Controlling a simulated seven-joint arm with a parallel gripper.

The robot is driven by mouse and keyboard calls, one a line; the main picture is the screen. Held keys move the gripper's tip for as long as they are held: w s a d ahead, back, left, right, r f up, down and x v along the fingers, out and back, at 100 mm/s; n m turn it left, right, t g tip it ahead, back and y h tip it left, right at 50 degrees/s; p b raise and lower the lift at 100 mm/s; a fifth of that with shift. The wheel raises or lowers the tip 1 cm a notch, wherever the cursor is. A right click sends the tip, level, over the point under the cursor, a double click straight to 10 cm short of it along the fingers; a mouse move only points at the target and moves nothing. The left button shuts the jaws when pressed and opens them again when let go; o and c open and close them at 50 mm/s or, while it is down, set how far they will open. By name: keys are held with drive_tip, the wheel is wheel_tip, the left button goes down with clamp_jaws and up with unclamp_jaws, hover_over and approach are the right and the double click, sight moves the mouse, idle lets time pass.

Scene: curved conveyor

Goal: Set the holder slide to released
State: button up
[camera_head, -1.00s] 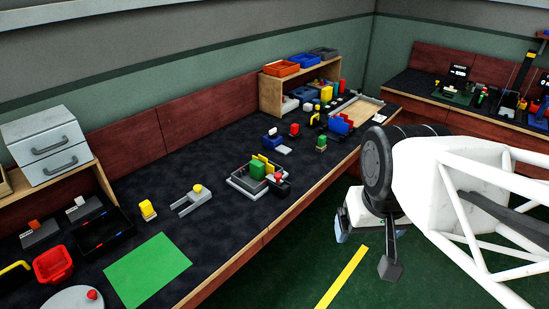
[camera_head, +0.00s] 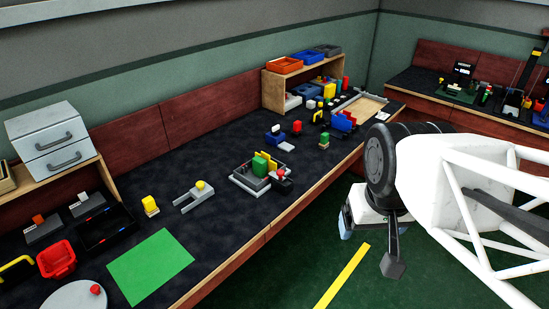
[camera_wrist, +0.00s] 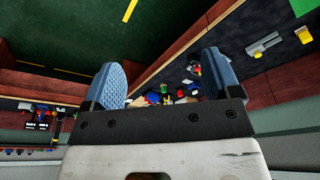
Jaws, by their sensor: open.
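A grey tray-like fixture (camera_head: 236,180) stands on the dark bench top, with a green block (camera_head: 260,164), yellow plates behind it and a dark part with a red knob (camera_head: 281,172) at its right. I cannot tell for sure which part is the holder slide or how it is set. A grey forked piece with a yellow block (camera_head: 194,197) lies to its left. My gripper (camera_head: 352,222) hangs off the bench's front edge, over the green floor, partly hidden by my arm. In the wrist view my gripper (camera_wrist: 164,78) has its two blue fingers wide apart with nothing between them.
A green mat (camera_head: 150,266), a red bin (camera_head: 56,259) and a grey drawer unit (camera_head: 44,142) are at the left of the bench. A shelf with bins (camera_head: 297,66) stands at the back. Several small coloured parts stand beyond the fixture. The floor beside the bench is open.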

drive_tip(key=shift+w+r, duration=0.1)
drive_tip(key=shift+w, duration=0.1)
drive_tip(key=c, duration=0.4)
drive_tip(key=shift+o, duration=0.2)
drive_tip(key=w+a+f+n+g, duration=0.15)
drive_tip(key=w+n, duration=0.35)
drive_tip(key=w, duration=0.9)
drive_tip(key=w+a+f+n, duration=0.15)
drive_tip(key=w+n, duration=0.25)
drive_tip(key=w, duration=0.9)
drive_tip(key=w+a+f+n, duration=0.2)
drive_tip(key=w+f+n, duration=0.1)
drive_tip(key=w+f, duration=0.3)
drive_tip(key=w+a+f+n, duration=0.3)
drive_tip(key=w+f, duration=0.3)
drive_tip(key=w, duration=0.4)
drive_tip(key=w+a+f+n+g, duration=0.1)
drive_tip(key=w+a+f+n, duration=0.2)
drive_tip(key=w+f, duration=0.4)
drive_tip(key=shift+w+a, duration=0.1)
drive_tip(key=shift+w, duration=0.95)
drive_tip(key=shift+w+a+f, duration=0.1)
drive_tip(key=shift+w+f, duration=0.15)
drive_tip(key=shift+f, duration=0.1)
